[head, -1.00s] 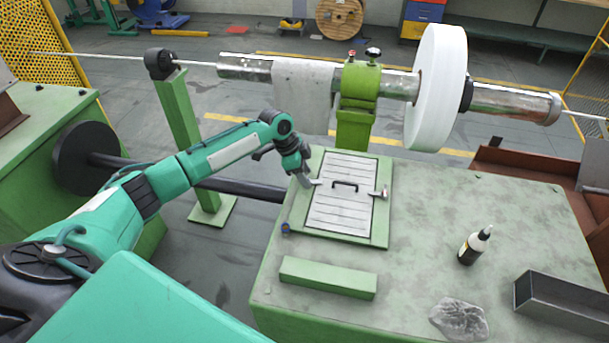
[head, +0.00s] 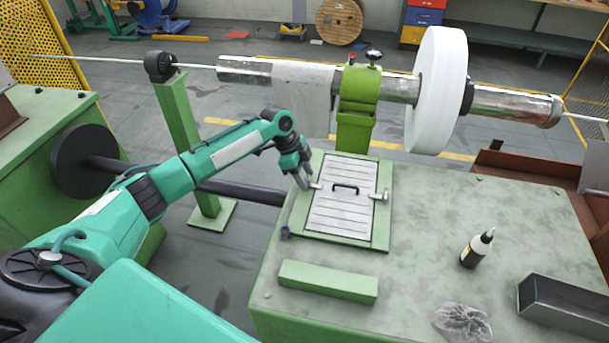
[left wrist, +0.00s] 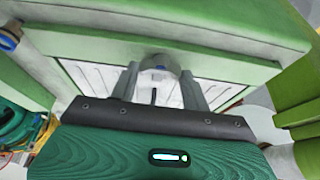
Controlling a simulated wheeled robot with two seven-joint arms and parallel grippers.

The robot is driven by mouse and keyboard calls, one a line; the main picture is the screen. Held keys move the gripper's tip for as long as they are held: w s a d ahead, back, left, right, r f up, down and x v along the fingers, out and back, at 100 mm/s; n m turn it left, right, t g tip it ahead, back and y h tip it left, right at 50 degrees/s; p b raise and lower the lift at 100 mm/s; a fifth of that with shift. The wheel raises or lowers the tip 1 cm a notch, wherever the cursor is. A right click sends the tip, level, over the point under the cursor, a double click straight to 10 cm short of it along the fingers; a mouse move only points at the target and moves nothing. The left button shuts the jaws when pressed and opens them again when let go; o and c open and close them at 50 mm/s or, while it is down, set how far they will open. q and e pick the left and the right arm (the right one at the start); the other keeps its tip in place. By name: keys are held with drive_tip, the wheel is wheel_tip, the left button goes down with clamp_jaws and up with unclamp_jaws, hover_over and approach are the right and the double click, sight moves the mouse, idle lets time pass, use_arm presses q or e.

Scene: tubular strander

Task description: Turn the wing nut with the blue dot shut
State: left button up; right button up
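A hatch cover (head: 335,215) with light slats and a black handle (head: 345,186) lies on the green machine top. A small metal wing nut (head: 316,185) is at its left edge, and another (head: 380,195) is at its right edge. My left gripper (head: 304,186) points down at the left wing nut. In the left wrist view my two fingers (left wrist: 160,85) stand apart, one on each side of a wing nut (left wrist: 160,62) with a small blue mark. Whether the fingers touch it is unclear. My right gripper is out of view.
A blue-ended part (head: 286,231) sits at the hatch's lower left, also in the left wrist view (left wrist: 8,38). A white disc (head: 436,90) stands behind.

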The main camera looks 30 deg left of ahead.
use_arm(q)
drive_tip(key=o, duration=0.4)
drive_tip(key=shift+c, duration=0.2)
drive_tip(key=shift+r, duration=0.1)
drive_tip(key=shift+a+r, duration=0.15)
drive_tip(key=shift+r, duration=0.15)
drive_tip(key=b+v, duration=0.4)
drive_tip(key=v, duration=0.9)
drive_tip(key=shift+f, duration=0.1)
